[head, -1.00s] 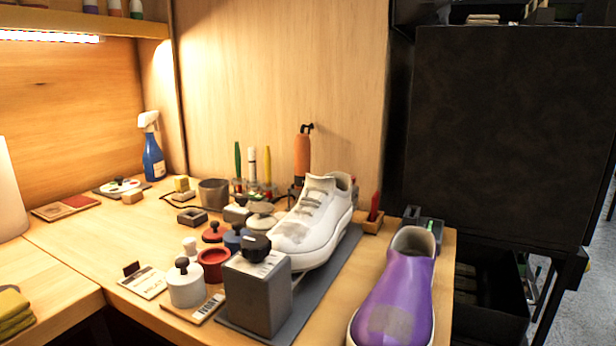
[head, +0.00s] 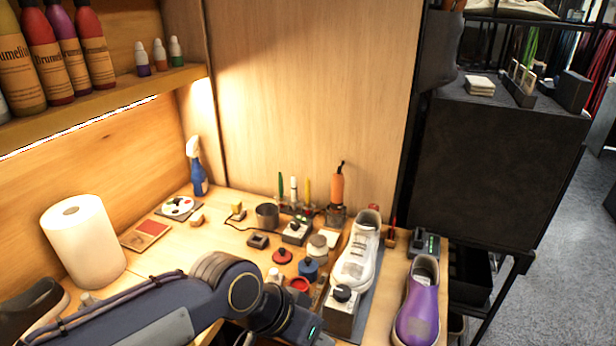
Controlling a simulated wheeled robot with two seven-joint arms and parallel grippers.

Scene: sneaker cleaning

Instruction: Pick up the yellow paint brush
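The yellow paint brush (head: 307,191) stands upright among other thin tools near the back of the workbench, to the right of a white-handled tool (head: 294,189) and a green one (head: 280,186). Its lower end is hidden in the clutter around the holder. My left arm reaches in from the lower left across the front of the bench. The end of it, with my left gripper (head: 304,328), is at the bottom edge, well in front of the brush and apart from it; its fingers do not show. My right gripper is not in view.
A white sneaker (head: 357,258) and a purple sneaker (head: 417,306) stand on the right. An orange-handled tool (head: 337,187) stands right of the brush. A paper roll (head: 83,243) stands left. A bottle shelf (head: 110,101) hangs upper left.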

